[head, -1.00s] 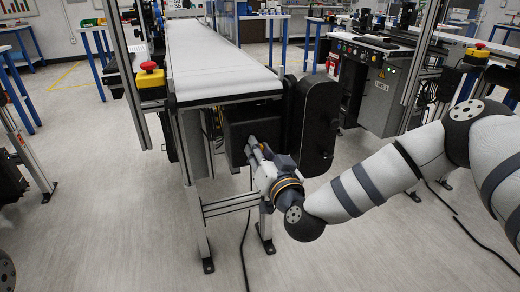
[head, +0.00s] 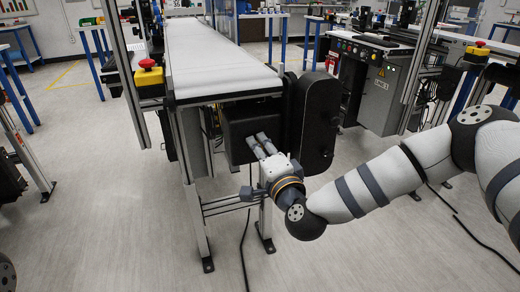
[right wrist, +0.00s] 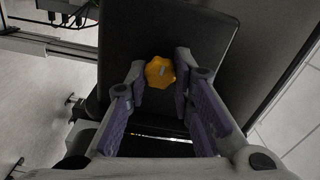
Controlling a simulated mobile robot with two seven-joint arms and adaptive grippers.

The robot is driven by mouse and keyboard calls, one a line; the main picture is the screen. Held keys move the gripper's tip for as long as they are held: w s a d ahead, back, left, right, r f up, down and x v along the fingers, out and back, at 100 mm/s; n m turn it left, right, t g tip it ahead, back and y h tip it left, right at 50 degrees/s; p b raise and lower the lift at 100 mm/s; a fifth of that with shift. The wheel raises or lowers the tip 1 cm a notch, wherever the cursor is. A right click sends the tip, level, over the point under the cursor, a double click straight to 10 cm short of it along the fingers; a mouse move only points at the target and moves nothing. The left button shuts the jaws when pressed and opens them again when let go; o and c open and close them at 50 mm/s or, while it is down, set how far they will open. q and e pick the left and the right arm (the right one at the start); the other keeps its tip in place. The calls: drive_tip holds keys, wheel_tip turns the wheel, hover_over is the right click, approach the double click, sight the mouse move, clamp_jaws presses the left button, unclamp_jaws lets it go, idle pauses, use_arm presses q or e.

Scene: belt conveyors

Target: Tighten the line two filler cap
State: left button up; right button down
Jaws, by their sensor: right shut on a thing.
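The filler cap (right wrist: 160,72) is a yellow-orange lobed knob on the dark box (head: 250,122) under the near end of the white belt conveyor. In the right wrist view it sits between the fingertips of my right gripper (right wrist: 160,76), which is shut on it from both sides. In the head view my right gripper (head: 259,142) reaches up to the front of the box, and its fingers and wrist hide the cap. My left gripper is not in view.
The white belt (head: 215,60) runs away above the box. A black rounded housing (head: 318,120) stands close to the right of my fingers. A red and yellow emergency stop (head: 149,76) is on the left post. Open floor lies in front.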

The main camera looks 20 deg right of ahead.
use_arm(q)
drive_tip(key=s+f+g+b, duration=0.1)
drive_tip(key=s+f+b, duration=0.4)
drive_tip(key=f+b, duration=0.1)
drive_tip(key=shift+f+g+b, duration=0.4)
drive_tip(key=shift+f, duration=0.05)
use_arm(e)
drive_tip(key=shift+a+f+m, duration=0.1)
drive_tip(key=shift+m, duration=4.3)
drive_tip(key=shift+f+m, duration=0.1)
drive_tip(key=shift+m, duration=4.3)
drive_tip(key=c, duration=1.4)
unclamp_jaws()
drive_tip(key=s, duration=0.7)
drive_tip(key=shift+s, duration=0.25)
